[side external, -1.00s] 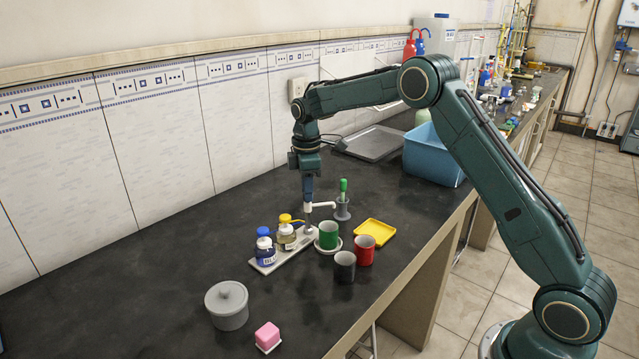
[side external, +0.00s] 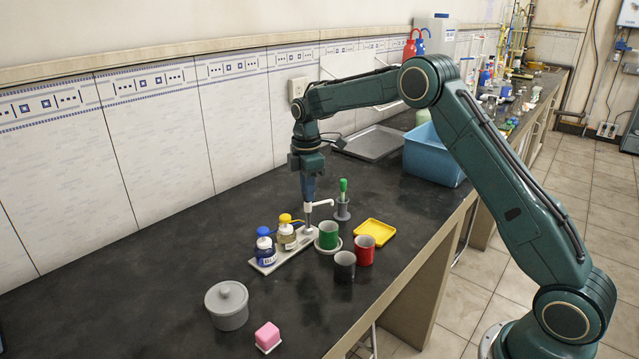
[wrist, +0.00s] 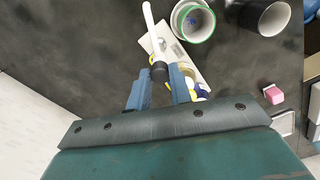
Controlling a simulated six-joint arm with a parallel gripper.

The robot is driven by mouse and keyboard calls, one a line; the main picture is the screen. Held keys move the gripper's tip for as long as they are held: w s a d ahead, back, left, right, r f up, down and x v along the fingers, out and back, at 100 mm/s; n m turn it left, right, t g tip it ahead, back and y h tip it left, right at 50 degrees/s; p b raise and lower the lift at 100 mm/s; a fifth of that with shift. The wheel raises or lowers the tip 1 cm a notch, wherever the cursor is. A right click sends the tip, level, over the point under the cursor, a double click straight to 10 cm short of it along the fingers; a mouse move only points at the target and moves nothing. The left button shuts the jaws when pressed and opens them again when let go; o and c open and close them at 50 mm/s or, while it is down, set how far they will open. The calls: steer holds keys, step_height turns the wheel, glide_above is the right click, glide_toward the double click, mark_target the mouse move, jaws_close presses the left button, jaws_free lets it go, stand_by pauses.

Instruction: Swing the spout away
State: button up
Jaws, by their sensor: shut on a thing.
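The white spout (side external: 322,204) sits on top of a post at the far end of the pale bottle stand (side external: 278,257). My gripper (side external: 308,203) points down over the post and is shut on the spout's pivot end. In the wrist view the fingers (wrist: 159,82) flank its dark cap, and the white arm of the spout (wrist: 149,22) reaches toward the top edge. The green cup (side external: 328,236) stands on a white saucer beside the post. In the wrist view the spout arm lies left of the green cup (wrist: 192,21), not over its mouth.
A blue-capped bottle (side external: 265,247) and a yellow-capped bottle (side external: 287,232) stand on the stand. Red (side external: 365,249) and dark (side external: 344,265) cups, a yellow tray (side external: 376,232) and a grey holder with a green-handled tool (side external: 342,207) are close by. The counter to the left is clear.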

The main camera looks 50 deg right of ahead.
steer(key=n, duration=0.5)
stand_by(0.4)
steer(key=o, duration=1.3)
steer(key=shift+o, duration=0.2)
steer(key=shift+r, duration=0.1)
steer(key=shift+r, duration=3.4)
